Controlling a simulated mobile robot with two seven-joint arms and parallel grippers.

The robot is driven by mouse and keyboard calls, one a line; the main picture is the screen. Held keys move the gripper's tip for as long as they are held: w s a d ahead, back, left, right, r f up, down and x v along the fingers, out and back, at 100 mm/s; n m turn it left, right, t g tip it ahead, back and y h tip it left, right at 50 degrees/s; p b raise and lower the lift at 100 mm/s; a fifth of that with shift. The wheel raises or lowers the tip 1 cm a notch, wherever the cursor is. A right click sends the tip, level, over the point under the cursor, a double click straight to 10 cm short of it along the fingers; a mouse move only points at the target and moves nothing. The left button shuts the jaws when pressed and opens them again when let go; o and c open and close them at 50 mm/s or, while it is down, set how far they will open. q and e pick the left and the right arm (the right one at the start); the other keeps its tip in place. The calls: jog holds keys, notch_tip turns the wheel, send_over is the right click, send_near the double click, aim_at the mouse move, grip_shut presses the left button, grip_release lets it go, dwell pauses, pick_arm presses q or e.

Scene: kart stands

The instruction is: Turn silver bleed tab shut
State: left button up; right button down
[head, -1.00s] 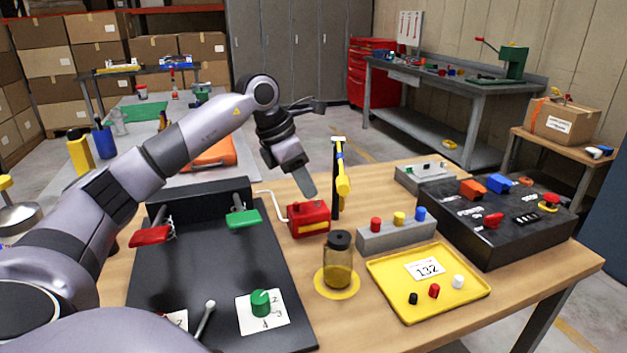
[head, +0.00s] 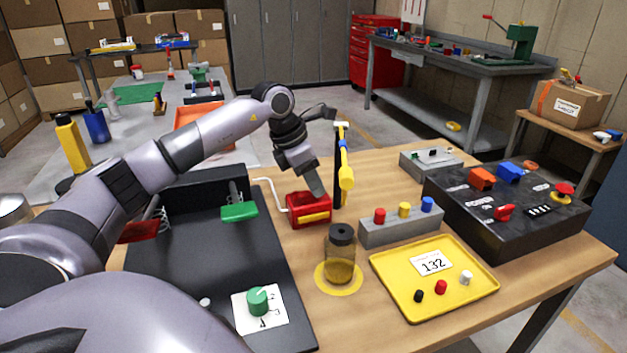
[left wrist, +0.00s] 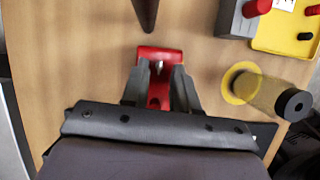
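The red box (head: 311,211) with a yellow label and a bent silver crank (head: 269,186) stands on the wooden table, right of the black panel. My left gripper (head: 317,190) points down over it. In the left wrist view, the red box (left wrist: 160,53) lies ahead of and between the two fingers of my left gripper (left wrist: 161,72). The fingers are apart and nothing is clamped between them. A small silver piece (left wrist: 159,67) shows on the red body between the fingertips; it may be the bleed tab. Contact cannot be told. My right gripper is not in view.
A dark post with a yellow hammer (head: 346,172) stands close behind the box. A capped jar (head: 341,260) stands in front on a yellow disc. A grey block (head: 400,231) with coloured pegs and a yellow tray (head: 390,295) are to the right. The black panel (head: 190,260) is left.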

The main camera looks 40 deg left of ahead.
pick_arm(q)
jog(key=shift+f, duration=0.1)
grip_shut()
